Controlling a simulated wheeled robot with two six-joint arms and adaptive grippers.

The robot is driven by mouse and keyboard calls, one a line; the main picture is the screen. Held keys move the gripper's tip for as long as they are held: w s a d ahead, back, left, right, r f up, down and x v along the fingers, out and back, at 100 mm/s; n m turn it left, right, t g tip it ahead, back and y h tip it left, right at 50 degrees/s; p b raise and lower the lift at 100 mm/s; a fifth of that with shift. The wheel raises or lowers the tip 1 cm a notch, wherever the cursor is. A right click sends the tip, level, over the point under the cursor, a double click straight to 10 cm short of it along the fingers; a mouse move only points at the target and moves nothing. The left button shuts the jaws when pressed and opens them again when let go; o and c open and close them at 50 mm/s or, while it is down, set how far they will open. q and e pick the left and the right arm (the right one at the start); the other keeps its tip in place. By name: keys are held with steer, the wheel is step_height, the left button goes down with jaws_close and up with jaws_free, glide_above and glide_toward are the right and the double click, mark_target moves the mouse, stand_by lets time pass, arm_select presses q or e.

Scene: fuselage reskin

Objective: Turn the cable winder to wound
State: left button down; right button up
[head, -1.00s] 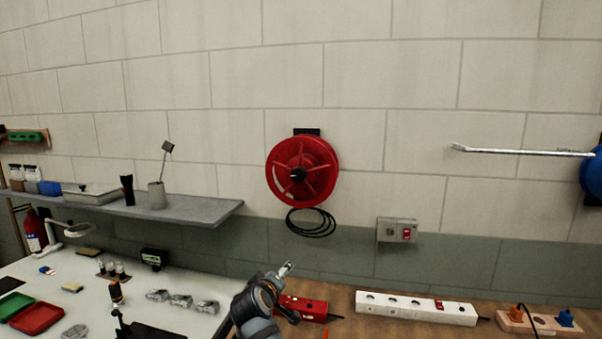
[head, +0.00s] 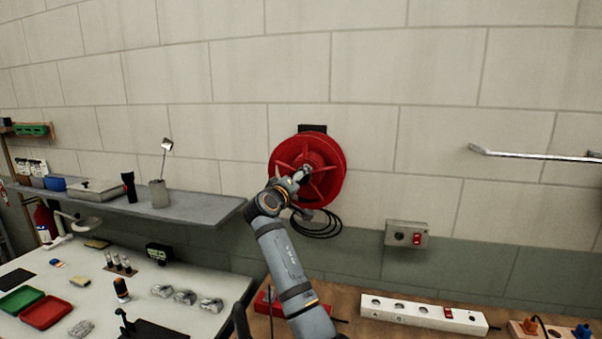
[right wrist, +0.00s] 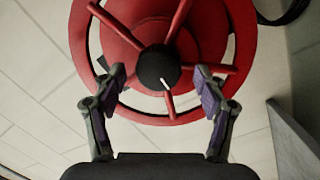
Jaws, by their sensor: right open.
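The cable winder (head: 328,150) is a red spoked reel on the wall, with loops of black cable (head: 318,229) hanging below it. My right gripper (head: 303,178) is in front of the reel and hides part of its hub and lower left. In the right wrist view the red reel (right wrist: 222,22) fills the upper middle, with a black hub knob (right wrist: 150,64) bearing a white mark that points down and right. There my right gripper (right wrist: 160,82) is open, with one finger on each side of the knob and nothing between the pads touching it visibly. My left gripper is not in view.
A grey shelf (head: 205,212) with a flashlight and a cup ends left of the winder. A grey switch box (head: 391,238) with a red switch is on the wall to the right. A white power strip (head: 400,309) lies on the wooden bench below. The wall around the reel is mostly clear.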

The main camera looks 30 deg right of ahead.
steer(key=shift+w+d+r, duration=0.15)
steer(key=shift+w+d, duration=0.25)
steer(key=shift+d, duration=0.1)
steer(key=c, duration=1.1)
steer(key=shift+c, duration=0.2)
steer(key=shift+n, duration=0.3)
steer(key=shift+d+f+n+t+p, duration=0.15)
steer(key=shift+n+p, duration=0.55)
steer(key=shift+n, duration=0.9)
steer(key=shift+a+f+n+t+p, duration=0.15)
steer(key=shift+n+p, duration=0.5)
steer(key=shift+n, duration=0.95)
steer(key=shift+d, duration=0.1)
